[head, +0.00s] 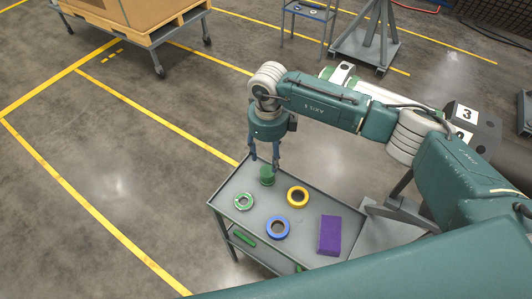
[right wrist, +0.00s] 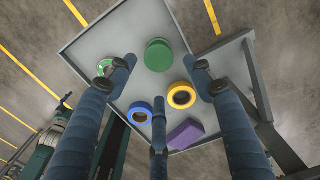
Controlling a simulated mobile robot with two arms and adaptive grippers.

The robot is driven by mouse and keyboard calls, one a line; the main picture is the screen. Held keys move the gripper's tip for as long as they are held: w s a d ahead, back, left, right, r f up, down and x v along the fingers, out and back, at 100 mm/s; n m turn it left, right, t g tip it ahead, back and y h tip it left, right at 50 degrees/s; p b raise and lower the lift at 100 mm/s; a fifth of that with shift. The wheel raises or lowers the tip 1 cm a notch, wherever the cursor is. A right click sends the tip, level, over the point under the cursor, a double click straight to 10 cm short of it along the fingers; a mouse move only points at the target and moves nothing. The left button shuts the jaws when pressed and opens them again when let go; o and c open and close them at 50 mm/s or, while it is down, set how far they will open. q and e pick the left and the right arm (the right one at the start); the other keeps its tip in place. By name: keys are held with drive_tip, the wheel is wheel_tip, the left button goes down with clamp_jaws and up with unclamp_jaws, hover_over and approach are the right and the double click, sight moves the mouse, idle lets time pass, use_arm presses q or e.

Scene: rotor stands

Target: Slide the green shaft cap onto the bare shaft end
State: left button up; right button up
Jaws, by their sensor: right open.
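The green shaft cap (head: 267,176), a short round piece, stands on the grey cart top near its far corner. In the right wrist view the cap (right wrist: 158,55) lies beyond the spread fingers, with clear space around it. My right gripper (head: 265,160) is open and empty, pointing down just above the cap; its three fingers (right wrist: 160,88) also show in the right wrist view. My left gripper is not in view. A pale cylindrical part (head: 375,92) shows behind my right arm, partly hidden; I cannot tell whether it includes the bare shaft end.
The cart top (head: 222,197) also holds a green-and-white ring (head: 244,201), a yellow ring (head: 297,187), a blue ring (head: 278,219) and a purple block (head: 329,235). A wheeled pallet cart with a box (head: 130,12) stands far left. The floor left of the cart is clear.

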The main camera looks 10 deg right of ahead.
sight(267, 171)
drive_tip(key=shift+f, duration=0.6)
wheel_tip(267, 171, down, 8)
drive_tip(key=b, duration=0.6)
drive_tip(key=shift+a+f+b, duration=0.1)
drive_tip(key=shift+b, duration=0.2)
drive_tip(key=c, duration=0.9)
drive_tip(key=shift+r, duration=0.2)
